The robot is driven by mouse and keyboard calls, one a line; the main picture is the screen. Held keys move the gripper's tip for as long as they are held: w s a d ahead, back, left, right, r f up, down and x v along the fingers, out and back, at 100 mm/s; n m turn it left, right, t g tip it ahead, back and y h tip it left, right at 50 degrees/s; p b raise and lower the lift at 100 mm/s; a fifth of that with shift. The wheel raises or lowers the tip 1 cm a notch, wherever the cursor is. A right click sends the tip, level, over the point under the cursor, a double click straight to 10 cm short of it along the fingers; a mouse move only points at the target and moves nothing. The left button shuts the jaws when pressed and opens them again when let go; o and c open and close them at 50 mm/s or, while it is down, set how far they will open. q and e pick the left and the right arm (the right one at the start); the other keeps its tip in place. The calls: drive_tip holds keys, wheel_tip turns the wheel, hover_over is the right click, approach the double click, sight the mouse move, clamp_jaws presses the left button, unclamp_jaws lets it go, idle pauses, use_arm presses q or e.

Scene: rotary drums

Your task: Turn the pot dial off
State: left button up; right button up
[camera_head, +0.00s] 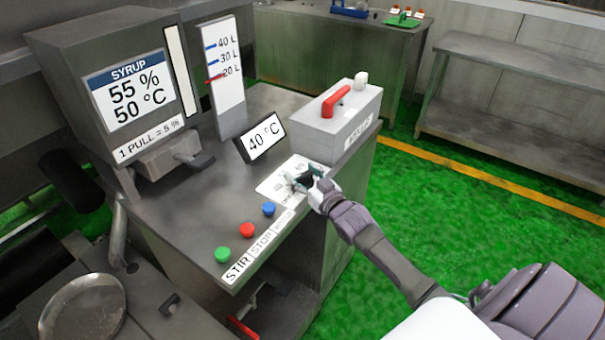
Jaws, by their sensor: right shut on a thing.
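The pot dial (291,184) sits on a white labelled plate (270,188) on the steel counter. Most of the dial is hidden by my right gripper (301,183), which reaches in from the right and is shut on it. The dial's pointer and exact setting cannot be read. A small tilted display (262,137) just behind the plate reads 40 °C. My left gripper is not in view.
Green (222,254), red (247,230) and blue (269,209) buttons line the counter's front edge. A grey box with a red handle (335,101) stands close behind my gripper. The syrup dispenser (75,60) and level gauge (225,75) stand left. Green floor is free at right.

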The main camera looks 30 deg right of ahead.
drive_tip(key=n+y+b, duration=0.1)
drive_tip(key=y, duration=0.1)
drive_tip(key=n+y+b, duration=0.1)
drive_tip(key=y, duration=0.1)
drive_tip(key=shift+d+f+n+g+b, duration=0.1)
drive_tip(key=shift+f+n+g+b, duration=0.1)
drive_tip(key=shift+n+g+b, duration=0.15)
drive_tip(key=shift+r+n+g+y+b, duration=0.2)
drive_tip(key=shift+n+g+y+b, duration=0.15)
drive_tip(key=shift+n+y+b, duration=0.8)
drive_tip(key=shift+m, duration=0.3)
drive_tip(key=shift+r, duration=0.1)
drive_tip(key=o, duration=1.2)
drive_tip(key=shift+c, duration=0.2)
